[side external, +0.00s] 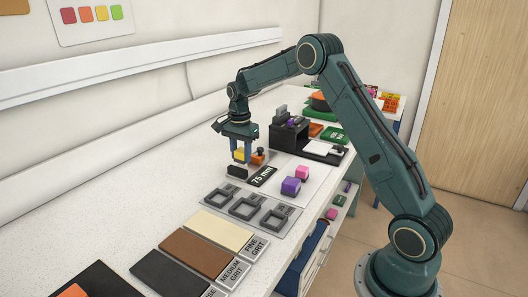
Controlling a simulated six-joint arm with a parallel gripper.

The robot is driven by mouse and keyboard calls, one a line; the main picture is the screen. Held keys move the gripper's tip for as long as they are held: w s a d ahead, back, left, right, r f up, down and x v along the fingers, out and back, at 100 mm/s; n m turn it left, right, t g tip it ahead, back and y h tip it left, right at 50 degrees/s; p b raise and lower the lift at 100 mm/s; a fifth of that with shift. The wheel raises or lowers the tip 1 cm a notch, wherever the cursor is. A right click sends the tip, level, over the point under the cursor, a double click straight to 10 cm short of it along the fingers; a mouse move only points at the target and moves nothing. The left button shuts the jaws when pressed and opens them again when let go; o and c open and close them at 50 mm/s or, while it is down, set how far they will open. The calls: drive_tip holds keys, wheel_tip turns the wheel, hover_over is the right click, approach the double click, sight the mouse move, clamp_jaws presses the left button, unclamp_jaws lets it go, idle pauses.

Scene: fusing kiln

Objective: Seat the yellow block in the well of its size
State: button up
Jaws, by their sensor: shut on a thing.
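My gripper (239,156) points down over the white bench with its blue fingers shut on the yellow block (238,155). The fingers partly cover the block. I cannot tell exactly how far it is above the bench. Three grey frames with square openings, which look like the wells, lie in a row on a light plate nearer the camera: a left one (217,190), a middle one (243,203) and a right one (271,219). The block is behind this row and apart from it. Their size differences are hard to tell.
A small black block (237,171), a "75 mm" plate (263,176) and an orange piece with a black knob (258,158) are close to my gripper. Purple (290,187) and pink (302,174) blocks stand right. Grit boards (201,252) lie in front; a black machine (290,139) stands behind.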

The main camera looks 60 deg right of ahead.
sight(241, 151)
wheel_tip(241, 151, up, 16)
drive_tip(key=shift+r, duration=0.15)
idle(0.3)
idle(0.5)
drive_tip(key=s+a+f, duration=0.2)
drive_tip(key=a+f, duration=1)
drive_tip(key=a, duration=0.4)
drive_tip(key=shift+s, duration=0.25)
drive_tip(key=shift+d+f, duration=0.1)
drive_tip(key=shift+f, duration=0.15)
drive_tip(key=shift+f, duration=2.65)
drive_tip(key=shift+f, duration=0.95)
